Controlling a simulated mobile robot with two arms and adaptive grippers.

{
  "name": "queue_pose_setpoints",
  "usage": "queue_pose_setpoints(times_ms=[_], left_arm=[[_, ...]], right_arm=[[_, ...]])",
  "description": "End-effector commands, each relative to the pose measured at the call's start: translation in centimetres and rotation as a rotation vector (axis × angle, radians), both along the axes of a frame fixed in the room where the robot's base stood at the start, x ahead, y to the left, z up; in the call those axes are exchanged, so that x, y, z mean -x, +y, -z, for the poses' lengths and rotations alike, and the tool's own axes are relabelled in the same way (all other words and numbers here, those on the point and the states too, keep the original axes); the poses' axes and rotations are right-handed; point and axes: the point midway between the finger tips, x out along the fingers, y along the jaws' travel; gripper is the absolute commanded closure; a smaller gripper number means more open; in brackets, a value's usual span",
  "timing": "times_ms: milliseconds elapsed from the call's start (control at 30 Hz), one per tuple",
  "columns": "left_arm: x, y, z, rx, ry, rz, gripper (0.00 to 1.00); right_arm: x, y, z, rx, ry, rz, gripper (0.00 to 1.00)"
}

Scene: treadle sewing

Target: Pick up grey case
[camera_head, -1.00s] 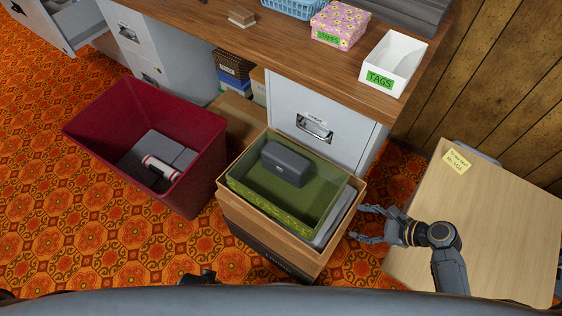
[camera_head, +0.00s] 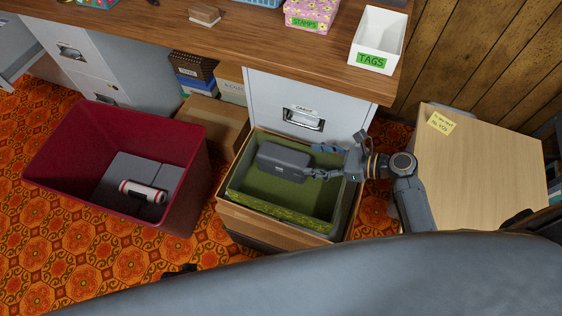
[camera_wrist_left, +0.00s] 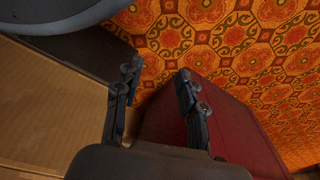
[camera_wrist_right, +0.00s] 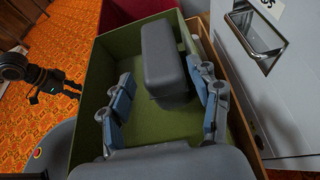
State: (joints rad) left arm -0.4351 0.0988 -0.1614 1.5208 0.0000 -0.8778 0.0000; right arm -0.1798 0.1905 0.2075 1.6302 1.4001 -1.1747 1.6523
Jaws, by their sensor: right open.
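The grey case (camera_head: 283,160) lies in the green bin (camera_head: 276,213), near its back left. My right gripper (camera_head: 317,160) is over the right part of the bin, open, with its fingertips close to the right end of the case. In the right wrist view the case (camera_wrist_right: 165,62) extends away from between the parted, bluish fingers (camera_wrist_right: 163,85); whether they touch it I cannot tell. My left gripper (camera_wrist_left: 157,72) is open and empty in the left wrist view, above the side of the red bin (camera_wrist_left: 235,125).
The green bin sits inside an open wooden drawer or box (camera_head: 270,227) before a grey cabinet (camera_head: 290,100). The red bin (camera_head: 115,120) at left holds grey blocks and a white-red cylinder (camera_head: 143,190). A light wooden surface (camera_head: 480,165) is at right; a desk edge (camera_head: 330,75) overhangs behind.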

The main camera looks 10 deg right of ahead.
Motion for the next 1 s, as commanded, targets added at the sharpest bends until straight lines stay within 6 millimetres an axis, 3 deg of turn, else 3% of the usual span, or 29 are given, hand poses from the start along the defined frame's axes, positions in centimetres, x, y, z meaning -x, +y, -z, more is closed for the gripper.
queue_pose_setpoints(times_ms=[100,367,700,1000], left_arm=[[-0.6,0.0,-0.9,0.000,-0.007,-0.001,0.60],[-1.2,-0.1,-2.1,0.001,-0.014,-0.003,0.60],[-2.6,-0.3,-5.7,0.003,-0.034,-0.006,0.60],[-2.7,-0.3,-6.4,0.002,-0.036,-0.007,0.60]], right_arm=[[-1.1,1.6,0.8,-0.002,-0.002,0.000,0.38],[-2.0,3.0,1.5,-0.001,-0.002,-0.001,0.38],[-4.0,6.2,3.1,-0.001,0.001,0.000,0.38],[-4.3,6.7,3.2,0.002,0.000,0.001,0.38]])
